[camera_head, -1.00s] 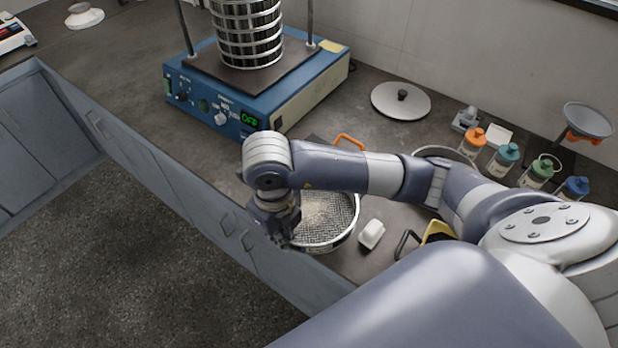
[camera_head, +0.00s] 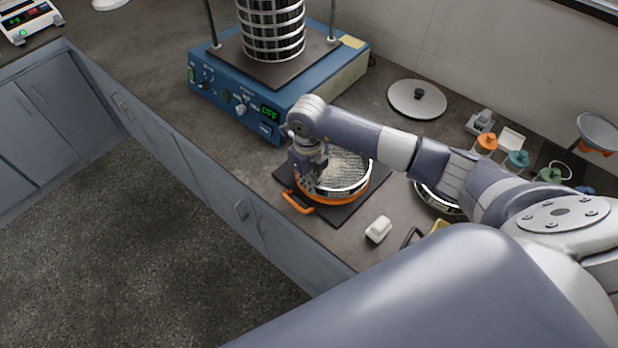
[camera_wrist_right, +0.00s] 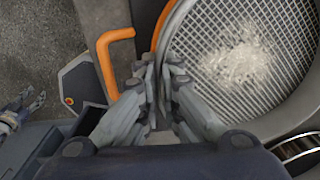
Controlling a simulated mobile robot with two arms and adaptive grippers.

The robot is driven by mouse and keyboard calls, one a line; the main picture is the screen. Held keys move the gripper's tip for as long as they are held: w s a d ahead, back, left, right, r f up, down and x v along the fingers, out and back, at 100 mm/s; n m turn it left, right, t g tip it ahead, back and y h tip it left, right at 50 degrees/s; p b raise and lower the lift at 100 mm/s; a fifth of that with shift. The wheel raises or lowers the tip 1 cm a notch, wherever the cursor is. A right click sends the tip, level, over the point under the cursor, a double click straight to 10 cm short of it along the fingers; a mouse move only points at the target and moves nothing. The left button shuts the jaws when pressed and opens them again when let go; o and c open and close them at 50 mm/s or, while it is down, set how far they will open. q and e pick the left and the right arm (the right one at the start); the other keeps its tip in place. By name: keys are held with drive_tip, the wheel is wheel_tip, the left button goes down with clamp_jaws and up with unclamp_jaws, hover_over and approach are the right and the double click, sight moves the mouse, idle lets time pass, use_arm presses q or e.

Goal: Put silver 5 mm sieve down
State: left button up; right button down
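The silver sieve (camera_head: 350,176) is a round metal pan with a coarse mesh and a pale heap of grains on it. It is at an orange ring (camera_head: 325,199) on a dark board with orange handles (camera_head: 298,203). Whether it rests fully on the ring I cannot tell. My right gripper (camera_head: 306,187) is at its left rim. In the right wrist view the fingers (camera_wrist_right: 160,75) are closed together on the rim, and the mesh (camera_wrist_right: 240,55) fills the upper right. A small claw at that view's left edge looks like my left gripper (camera_wrist_right: 22,110); its opening is unclear.
A blue shaker (camera_head: 262,90) with a sieve stack (camera_head: 270,30) stands behind. A round lid (camera_head: 417,99) lies at the back. A white block (camera_head: 378,229) lies in front. Another round pan (camera_head: 437,201) and several capped bottles (camera_head: 516,160) are at right. The counter's front edge is close.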

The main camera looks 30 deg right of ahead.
drive_tip(key=shift+f, duration=0.15)
drive_tip(key=shift+f, duration=0.1)
drive_tip(key=shift+f, duration=0.15)
drive_tip(key=c, duration=1.8)
unclamp_jaws()
